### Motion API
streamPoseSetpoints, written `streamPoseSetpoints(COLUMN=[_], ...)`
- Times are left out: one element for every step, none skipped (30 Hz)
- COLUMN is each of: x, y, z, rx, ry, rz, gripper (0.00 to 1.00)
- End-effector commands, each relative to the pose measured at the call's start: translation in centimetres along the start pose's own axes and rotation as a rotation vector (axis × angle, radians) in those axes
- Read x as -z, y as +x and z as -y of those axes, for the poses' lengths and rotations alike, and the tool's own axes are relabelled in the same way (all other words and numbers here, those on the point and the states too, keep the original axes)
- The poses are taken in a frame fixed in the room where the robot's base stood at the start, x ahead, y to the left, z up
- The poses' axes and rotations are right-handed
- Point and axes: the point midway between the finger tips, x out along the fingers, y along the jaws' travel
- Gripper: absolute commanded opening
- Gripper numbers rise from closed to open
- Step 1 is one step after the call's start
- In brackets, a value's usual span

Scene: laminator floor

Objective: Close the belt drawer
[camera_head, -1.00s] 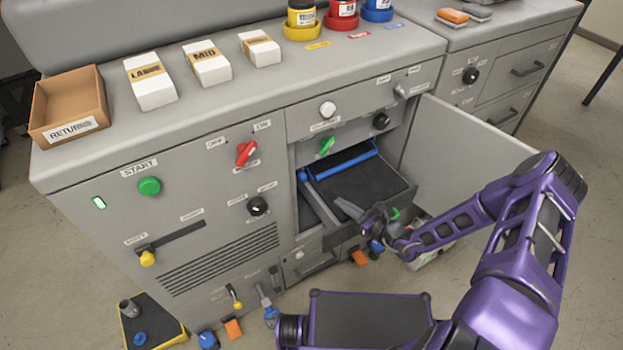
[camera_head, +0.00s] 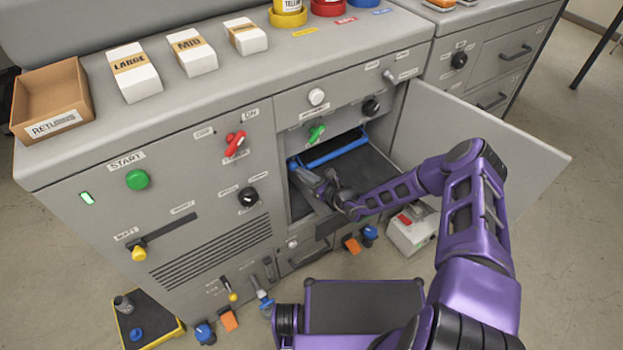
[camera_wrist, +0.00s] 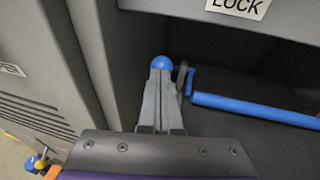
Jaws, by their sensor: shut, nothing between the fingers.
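The belt drawer (camera_head: 372,168) is a dark grey tray in the opening of the grey machine. A blue roller (camera_head: 335,154) lies across it, also visible in the wrist view (camera_wrist: 255,108). My gripper (camera_head: 312,174) is shut and empty, reaching into the left part of the opening. In the wrist view its fingertips (camera_wrist: 164,75) are just below a blue ball knob (camera_wrist: 161,62); I cannot tell if they touch it. My wrist and forearm hide part of the drawer's front, so how far it stands out is unclear.
The open door panel (camera_head: 485,160) stands out to the right of the opening. A white box with a red top part (camera_head: 412,230) sits on the floor below it. Coloured handles and a yellow-edged mat (camera_head: 143,322) are low at the front.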

Motion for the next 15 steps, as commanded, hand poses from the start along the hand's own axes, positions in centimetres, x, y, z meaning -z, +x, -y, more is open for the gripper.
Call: streamPoseSetpoints(x=[0.03, 0.02, 0.01, 0.01, 0.00, 0.00, 0.00, 0.00, 0.00, 0.00, 0.00, 0.01, 0.03, 0.06, 0.09], y=[0.24, 0.32, 0.39, 0.42, 0.43, 0.43, 0.43, 0.42, 0.41, 0.41, 0.41, 0.44, 0.53, 0.70, 1.06], z=[0.02, 0.03, 0.03, 0.02, 0.02, 0.02, 0.01, 0.01, 0.01, 0.01, 0.01, 0.01, 0.02, 0.05, 0.10], rx=[0.000, 0.001, 0.001, 0.000, 0.000, 0.000, 0.000, 0.000, 0.000, 0.000, 0.000, 0.000, 0.000, -0.001, -0.001], ry=[0.000, 0.000, 0.000, 0.001, 0.001, 0.001, 0.001, 0.001, 0.001, 0.001, 0.001, 0.000, 0.000, 0.000, -0.001], rz=[0.000, 0.000, 0.000, 0.000, -0.001, -0.001, -0.001, -0.001, 0.000, 0.000, 0.000, 0.000, 0.000, 0.000, 0.000], gripper=[0.00, 0.00, 0.00, 0.00, 0.00, 0.00, 0.00, 0.00, 0.00, 0.00, 0.00, 0.00, 0.00, 0.00, 0.00])
